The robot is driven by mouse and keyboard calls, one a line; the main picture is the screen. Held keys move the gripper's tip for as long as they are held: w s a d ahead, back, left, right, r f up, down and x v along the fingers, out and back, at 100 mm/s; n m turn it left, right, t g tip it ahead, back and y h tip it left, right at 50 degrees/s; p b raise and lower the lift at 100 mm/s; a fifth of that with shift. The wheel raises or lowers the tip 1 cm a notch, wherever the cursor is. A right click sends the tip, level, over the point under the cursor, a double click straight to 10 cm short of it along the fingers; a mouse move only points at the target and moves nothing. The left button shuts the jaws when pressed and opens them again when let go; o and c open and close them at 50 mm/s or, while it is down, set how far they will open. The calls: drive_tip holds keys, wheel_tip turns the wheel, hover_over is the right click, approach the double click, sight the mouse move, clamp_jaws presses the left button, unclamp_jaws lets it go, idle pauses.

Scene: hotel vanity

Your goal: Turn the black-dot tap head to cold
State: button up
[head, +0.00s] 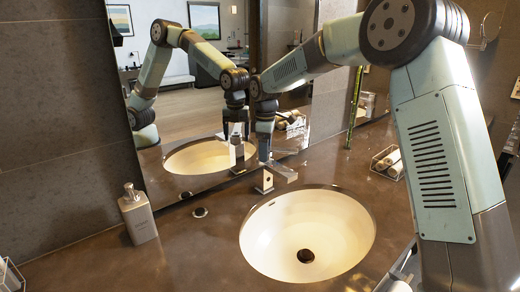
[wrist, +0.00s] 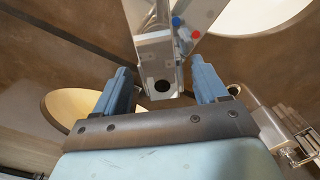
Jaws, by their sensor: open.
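The tap (head: 264,182) stands on the counter behind the basin, under my gripper (head: 265,150). In the wrist view, the tap head (wrist: 154,48) is a pale metal block with a round black dot (wrist: 162,87) near its lower end. A blue dot (wrist: 176,21) and a red dot (wrist: 196,35) show just right of the head. My gripper also shows in the wrist view (wrist: 165,88), open, with one blue finger on each side of the head's black-dot end. Gaps show on both sides, so I see no grip.
The cream basin (head: 340,225) lies in front of the tap. A grey soap dispenser (head: 137,215) stands at left, with a small round fitting (head: 200,212) on the counter. The mirror behind reflects my arm.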

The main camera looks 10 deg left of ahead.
wheel_tip(320, 180, up, 14)
drive_tip(key=shift+f, duration=0.15)
idle(0.4)
drive_tip(key=shift+d, duration=0.15)
